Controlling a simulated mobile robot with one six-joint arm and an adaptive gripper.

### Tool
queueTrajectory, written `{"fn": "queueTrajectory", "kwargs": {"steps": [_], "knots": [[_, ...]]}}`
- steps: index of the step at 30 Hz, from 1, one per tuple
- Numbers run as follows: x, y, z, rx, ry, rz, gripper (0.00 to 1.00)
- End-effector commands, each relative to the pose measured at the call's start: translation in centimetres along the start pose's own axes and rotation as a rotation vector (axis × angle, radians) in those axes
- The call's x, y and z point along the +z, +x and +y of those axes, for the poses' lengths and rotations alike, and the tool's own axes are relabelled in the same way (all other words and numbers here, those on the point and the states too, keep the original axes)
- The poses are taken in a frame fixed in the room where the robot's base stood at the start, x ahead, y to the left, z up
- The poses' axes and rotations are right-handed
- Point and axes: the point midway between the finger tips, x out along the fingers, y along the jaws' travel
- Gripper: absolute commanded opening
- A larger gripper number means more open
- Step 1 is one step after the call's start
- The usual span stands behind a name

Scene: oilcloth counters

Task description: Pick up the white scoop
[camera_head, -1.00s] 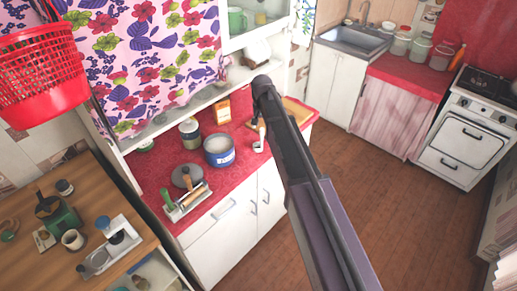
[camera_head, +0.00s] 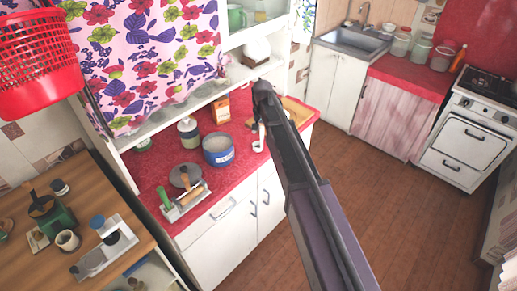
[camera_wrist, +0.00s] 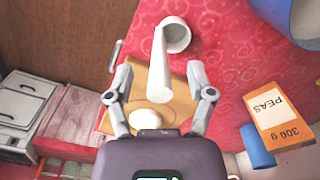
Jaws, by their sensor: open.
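The white scoop (camera_head: 258,145) lies on the red counter, by the front edge of the wooden board. In the wrist view the scoop (camera_wrist: 159,66) shows its round cup at the top and its long handle running down between my fingers. My gripper (camera_wrist: 161,72) is open, with one finger on each side of the handle in the picture. I cannot tell how high the fingers are above it. In the head view my gripper (camera_head: 259,128) is small and partly hidden by my arm, close to the scoop.
A blue-and-white pot (camera_head: 218,151) stands left of the scoop, with a lidded jar (camera_head: 189,132) and an orange peas box (camera_head: 220,109) behind. The wooden board (camera_wrist: 178,100) lies under the fingers in the wrist view, with a white round thing (camera_wrist: 148,118) on it. A shelf (camera_head: 205,98) overhangs the counter.

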Motion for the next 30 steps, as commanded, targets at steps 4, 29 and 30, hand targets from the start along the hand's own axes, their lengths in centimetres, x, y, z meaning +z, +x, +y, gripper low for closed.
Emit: {"fn": "queueTrajectory", "kwargs": {"steps": [4,29,30], "knots": [[0.0,1.4,0.0,0.000,0.000,0.000,0.69],[0.0,2.0,0.0,0.000,0.000,0.000,0.66],[0.0,2.0,0.0,0.000,0.000,0.000,0.55]]}}
